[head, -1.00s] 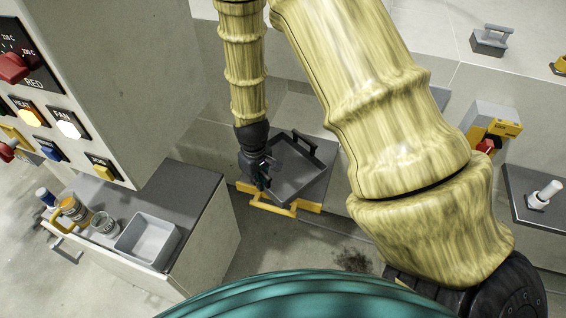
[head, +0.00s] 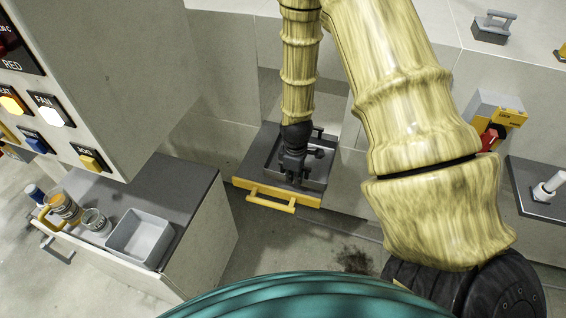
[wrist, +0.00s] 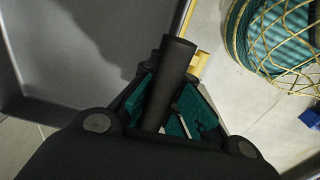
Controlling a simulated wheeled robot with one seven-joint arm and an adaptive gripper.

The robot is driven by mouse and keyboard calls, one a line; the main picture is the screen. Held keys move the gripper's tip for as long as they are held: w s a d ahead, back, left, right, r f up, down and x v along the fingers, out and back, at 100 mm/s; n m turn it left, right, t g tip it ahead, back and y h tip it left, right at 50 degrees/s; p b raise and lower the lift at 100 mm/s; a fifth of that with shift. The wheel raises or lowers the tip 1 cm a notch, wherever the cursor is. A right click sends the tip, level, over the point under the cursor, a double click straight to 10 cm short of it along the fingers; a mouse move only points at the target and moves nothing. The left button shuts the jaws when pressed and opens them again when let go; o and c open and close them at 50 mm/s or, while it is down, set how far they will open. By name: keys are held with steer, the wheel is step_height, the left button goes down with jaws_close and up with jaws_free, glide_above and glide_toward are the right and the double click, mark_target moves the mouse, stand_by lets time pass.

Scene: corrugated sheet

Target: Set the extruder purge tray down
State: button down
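The purge tray (head: 317,173) is a shallow dark grey tray with raised walls and black bar handles. In the head view it is over the dark top of a pulled-out drawer (head: 248,167) with a yellow front. My gripper (head: 293,182) is at the tray's near side, pointing down. In the wrist view the tray (wrist: 75,50) fills the upper left, and its black handle (wrist: 168,80) runs between the teal pads of my gripper (wrist: 170,110), which looks shut on it. My gripper hides part of the tray. I cannot tell whether its underside touches the drawer top.
The drawer's yellow handle (head: 265,197) sticks out toward me. At left, a cabinet (head: 196,190) carries a grey bin (head: 140,240) and several small containers under a control panel. A yellow device (head: 495,110) is on the right wall. Stained open floor lies in front.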

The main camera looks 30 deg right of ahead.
steer(key=w, duration=0.3)
steer(key=w+p, duration=0.1)
steer(key=w, duration=0.2)
steer(key=w+d+p, duration=0.1)
steer(key=w, duration=0.2)
steer(key=shift+f, duration=0.4)
steer(key=shift+w+f+p, duration=0.1)
steer(key=shift+f+p, duration=0.55)
steer(key=shift+f, duration=1.15)
steer(key=shift+f, duration=0.1)
steer(key=c, duration=1.6)
jaws_free()
steer(key=shift+c, duration=0.2)
step_height(320, 180, up, 12)
steer(key=b, duration=0.3)
steer(key=shift+a, duration=0.1)
